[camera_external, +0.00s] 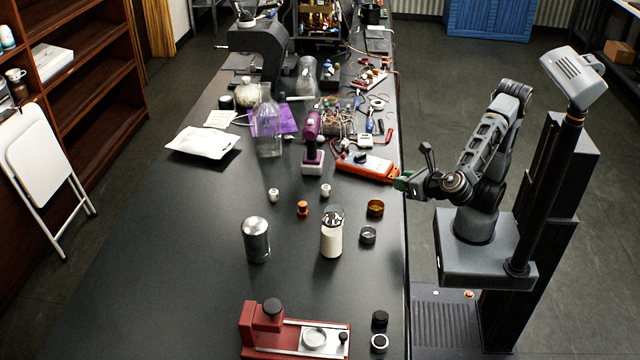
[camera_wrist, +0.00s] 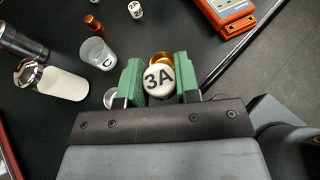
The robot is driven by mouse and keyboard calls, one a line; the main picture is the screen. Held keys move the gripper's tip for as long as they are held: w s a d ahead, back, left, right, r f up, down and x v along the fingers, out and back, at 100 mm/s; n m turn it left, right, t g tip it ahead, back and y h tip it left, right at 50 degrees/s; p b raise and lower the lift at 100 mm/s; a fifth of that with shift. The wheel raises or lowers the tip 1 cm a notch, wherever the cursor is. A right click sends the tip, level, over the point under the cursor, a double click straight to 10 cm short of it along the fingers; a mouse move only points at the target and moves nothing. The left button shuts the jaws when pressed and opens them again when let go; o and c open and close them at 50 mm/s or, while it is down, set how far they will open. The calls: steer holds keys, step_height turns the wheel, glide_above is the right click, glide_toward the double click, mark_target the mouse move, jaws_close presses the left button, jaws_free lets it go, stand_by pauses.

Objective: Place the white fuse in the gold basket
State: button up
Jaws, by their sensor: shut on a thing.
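My gripper (camera_wrist: 160,78) has green fingers and is shut on the white fuse (camera_wrist: 158,79), whose round face reads "3A". In the external view my gripper (camera_external: 402,183) is at the table's right edge, behind and to the right of the gold basket (camera_external: 375,208), and the fuse cannot be made out there. The gold basket is a short open ring standing on the black table. In the wrist view the gold basket (camera_wrist: 161,58) shows just beyond the fuse, which hides most of it. The fuse is outside the basket.
A silver ring-shaped basket (camera_external: 368,235) stands in front of the gold one. Two small white pieces (camera_external: 274,195) (camera_external: 326,190), an orange piece (camera_external: 302,208), a metal canister (camera_external: 257,240) and a white cylinder (camera_external: 332,240) stand to the left. An orange multimeter (camera_external: 367,170) lies behind.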

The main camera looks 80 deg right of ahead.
steer(key=s+d+f+m+g+h+p, duration=0.3)
steer(key=d+f+m+g+h, duration=0.2)
steer(key=d+m+g, duration=0.6)
step_height(320, 180, up, 4)
steer(key=n+t+y+p, duration=0.4)
steer(key=n+y, duration=2.3)
steer(key=n, duration=0.7)
glide_above(376, 208)
steer(key=a, duration=0.1)
step_height(376, 208, down, 9)
steer(key=b, duration=0.8)
steer(key=shift+a+r, duration=0.15)
steer(key=o, duration=1)
